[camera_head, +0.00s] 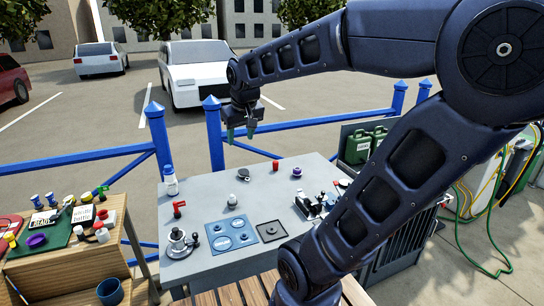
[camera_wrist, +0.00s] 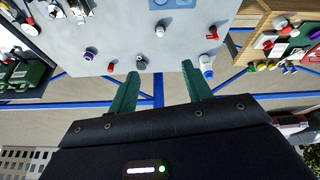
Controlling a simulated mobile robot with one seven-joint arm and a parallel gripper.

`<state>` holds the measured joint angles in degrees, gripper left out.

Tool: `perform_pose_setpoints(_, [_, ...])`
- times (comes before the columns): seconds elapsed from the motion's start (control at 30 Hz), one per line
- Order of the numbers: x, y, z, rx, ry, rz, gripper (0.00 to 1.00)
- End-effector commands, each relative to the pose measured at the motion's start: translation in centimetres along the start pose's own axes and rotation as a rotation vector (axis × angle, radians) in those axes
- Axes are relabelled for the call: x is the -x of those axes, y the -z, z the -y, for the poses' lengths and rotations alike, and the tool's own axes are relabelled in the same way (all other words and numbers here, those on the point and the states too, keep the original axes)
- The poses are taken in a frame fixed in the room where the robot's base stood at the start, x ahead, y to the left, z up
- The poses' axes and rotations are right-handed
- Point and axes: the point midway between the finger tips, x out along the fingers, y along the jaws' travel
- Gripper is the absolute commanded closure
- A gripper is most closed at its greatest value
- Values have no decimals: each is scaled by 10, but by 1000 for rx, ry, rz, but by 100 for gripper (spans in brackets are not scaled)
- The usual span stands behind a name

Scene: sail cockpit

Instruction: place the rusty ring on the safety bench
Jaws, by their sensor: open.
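My gripper (camera_head: 241,133) has two green fingers, apart and empty, above the far edge of the grey worktop (camera_head: 205,195). In the wrist view the gripper (camera_wrist: 160,68) is open with nothing between its fingers. A small dark and silver fitting (camera_head: 243,174) lies on the worktop below it; this fitting also shows near the left fingertip in the wrist view (camera_wrist: 141,60). I cannot tell whether it is the rusty ring; no ring is clearly rusty. A wooden bench (camera_head: 95,258) with a green mat stands at the left; I cannot confirm that it is the safety bench.
The worktop holds a white bottle (camera_head: 170,181), a red-handled fitting (camera_head: 179,208), a winch (camera_head: 179,243), a blue panel (camera_head: 231,234), a red knob (camera_head: 275,165) and a purple knob (camera_head: 296,172). Blue railings (camera_head: 310,122) run behind it. Small items crowd the left bench.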

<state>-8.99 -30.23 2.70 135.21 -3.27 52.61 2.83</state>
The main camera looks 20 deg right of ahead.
Motion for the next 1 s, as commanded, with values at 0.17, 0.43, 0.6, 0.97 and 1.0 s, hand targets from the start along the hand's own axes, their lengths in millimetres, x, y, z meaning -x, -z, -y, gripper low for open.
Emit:
perform_pose_setpoints(0.17, [3,-59,-29,-96,-10,-3,51])
perform_pose_setpoints(0.43, [0,-107,-42,-170,-11,-3,51])
perform_pose_setpoints(0.6, [0,-112,-43,-177,-10,-2,51])
perform_pose_setpoints(0.97, [0,-111,-43,-176,-10,-2,51])
perform_pose_setpoints(1.0, [0,-111,-43,-176,-10,-2,51])
